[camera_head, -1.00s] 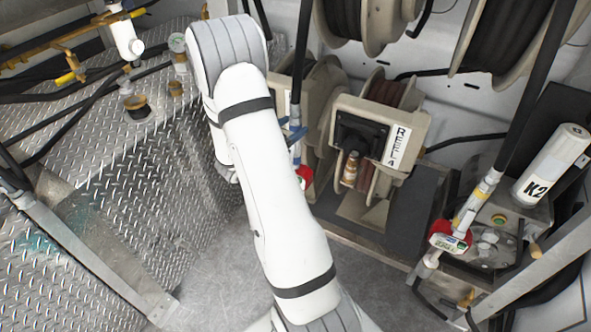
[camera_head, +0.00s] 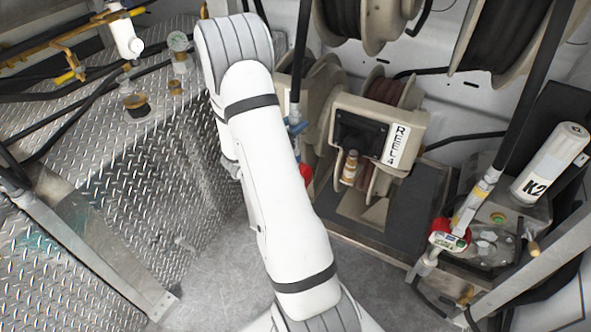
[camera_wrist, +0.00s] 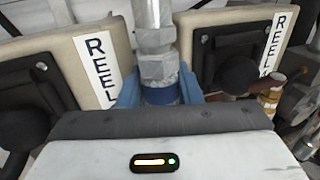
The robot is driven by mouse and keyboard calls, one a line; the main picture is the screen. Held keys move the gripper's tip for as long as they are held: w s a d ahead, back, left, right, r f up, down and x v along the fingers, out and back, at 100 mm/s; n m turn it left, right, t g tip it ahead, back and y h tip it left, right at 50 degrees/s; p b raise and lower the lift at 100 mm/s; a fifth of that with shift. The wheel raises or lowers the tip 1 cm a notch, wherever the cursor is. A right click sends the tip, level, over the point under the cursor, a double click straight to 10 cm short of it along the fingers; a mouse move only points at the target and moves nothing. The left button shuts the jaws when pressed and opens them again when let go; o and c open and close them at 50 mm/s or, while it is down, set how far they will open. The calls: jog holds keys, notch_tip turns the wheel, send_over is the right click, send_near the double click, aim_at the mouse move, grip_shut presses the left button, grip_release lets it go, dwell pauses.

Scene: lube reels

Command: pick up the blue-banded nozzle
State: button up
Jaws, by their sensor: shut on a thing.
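The blue-banded nozzle (camera_wrist: 155,50) stands upright in the middle of the wrist view, with grey metal fittings above a blue band (camera_wrist: 160,95). The blue fingers of my gripper (camera_wrist: 159,86) are on both sides of it at the band, shut on it. In the head view the nozzle hangs from a black hose (camera_head: 302,50), just right of my white arm. My gripper (camera_head: 297,128) shows there as a bit of blue, mostly hidden behind the arm. A red part (camera_head: 306,174) shows lower down beside the arm.
A beige reel housing labelled REEL 4 (camera_head: 378,128) stands close to the right, with a brass-coloured fitting (camera_head: 350,167) on its front. Another hose with a red-handled nozzle (camera_head: 449,236) hangs at right, near a white K2 cylinder (camera_head: 550,165). Diamond-plate steel (camera_head: 110,190) lies left.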

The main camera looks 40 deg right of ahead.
aim_at(291, 105)
grip_shut()
dwell(0.3)
jog(key=shift+r, duration=3.5)
jog(key=s+a+b, duration=0.2)
jog(key=a, duration=1.6)
jog(key=shift+s, duration=0.15)
jog(key=shift+d, duration=0.1)
jog(key=shift+r+p, duration=0.65)
jog(key=shift+r, duration=0.25)
